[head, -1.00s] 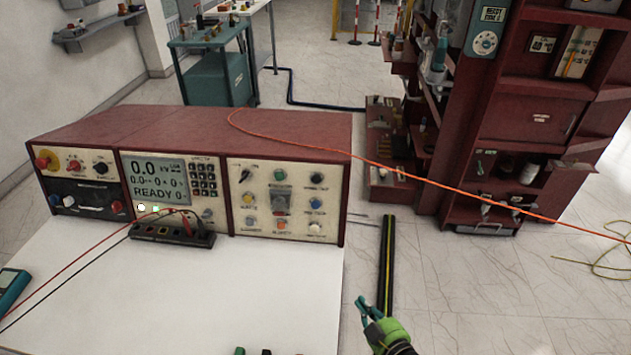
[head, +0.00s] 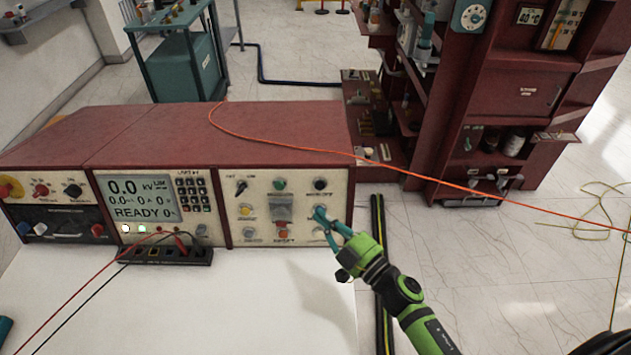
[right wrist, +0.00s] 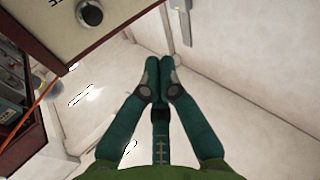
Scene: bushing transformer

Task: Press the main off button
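The control panel (head: 282,210) is the cream right-hand module of a dark red console. It carries several buttons: green (head: 279,184), black (head: 320,184), yellow (head: 246,210), orange (head: 282,234) and pale ones lower down. The labels are too blurred to tell which is main off. My right gripper (head: 322,219) has its teal fingertips in front of the panel's right side, hiding part of the right button column. Contact cannot be told. In the right wrist view its fingertips (right wrist: 160,68) meet with nothing between them, and a dark round knob (right wrist: 89,13) shows on the panel. My left gripper is out of view.
A display module (head: 145,199) reading READY stands left of the panel, with red and black leads plugged in below. The white tabletop (head: 230,300) is mostly clear. An orange cable (head: 300,149) crosses the console top. A red cabinet (head: 440,120) stands behind right.

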